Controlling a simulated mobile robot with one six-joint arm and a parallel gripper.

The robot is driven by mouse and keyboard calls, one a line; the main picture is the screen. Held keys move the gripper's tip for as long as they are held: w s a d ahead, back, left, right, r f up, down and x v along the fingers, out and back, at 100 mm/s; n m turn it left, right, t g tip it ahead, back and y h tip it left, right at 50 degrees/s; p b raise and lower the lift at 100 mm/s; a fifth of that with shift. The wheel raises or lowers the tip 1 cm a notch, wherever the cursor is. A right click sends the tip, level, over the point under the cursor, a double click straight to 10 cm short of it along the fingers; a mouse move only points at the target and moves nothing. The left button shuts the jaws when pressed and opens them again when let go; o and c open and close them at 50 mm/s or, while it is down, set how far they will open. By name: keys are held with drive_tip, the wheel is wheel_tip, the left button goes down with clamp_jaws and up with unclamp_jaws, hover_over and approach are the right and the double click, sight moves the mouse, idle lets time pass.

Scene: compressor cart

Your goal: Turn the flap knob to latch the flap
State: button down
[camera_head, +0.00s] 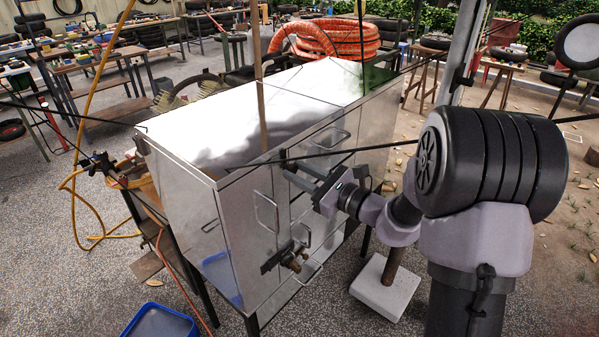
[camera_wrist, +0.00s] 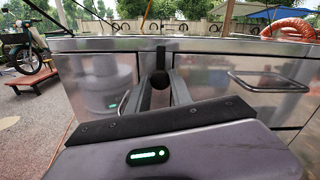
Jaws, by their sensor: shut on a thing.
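A shiny metal cabinet-like cart (camera_head: 180,130) stands in the middle of the head view, with panels and wire handles on its front. A dark round knob (camera_wrist: 160,80) with a dark upright plate above it sits near the top edge of the front in the wrist view. My gripper (camera_head: 296,174) reaches the upper front of the cart from the right in the head view. Its two fingers lie on either side of the knob and are shut on it. The fingers partly hide the knob. I cannot tell whether the flap is latched.
A wire handle (camera_wrist: 268,82) stands out right of the knob. A pale block with a post (camera_head: 386,288) stands on the ground below my arm. A blue bin (camera_head: 160,322) is at the front left.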

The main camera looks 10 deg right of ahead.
drive_tip(key=shift+r, duration=0.1)
drive_tip(key=m+p, duration=0.4)
drive_tip(key=p, duration=0.1)
drive_tip(key=shift+r, duration=0.15)
drive_tip(key=m+p, duration=0.5)
drive_tip(key=p, duration=0.1)
drive_tip(key=shift+m, duration=0.3)
drive_tip(key=m+p, duration=0.4)
drive_tip(key=p, duration=0.1)
drive_tip(key=shift+d+f+m+p, duration=0.1)
drive_tip(key=shift+f+m+p, duration=0.05)
drive_tip(key=shift+m+p, duration=0.75)
drive_tip(key=shift+f+m+p, duration=0.1)
drive_tip(key=shift+m+p, duration=0.55)
drive_tip(key=shift+m, duration=0.45)
drive_tip(key=c, duration=1.1)
unclamp_jaws()
drive_tip(key=shift+c, duration=0.2)
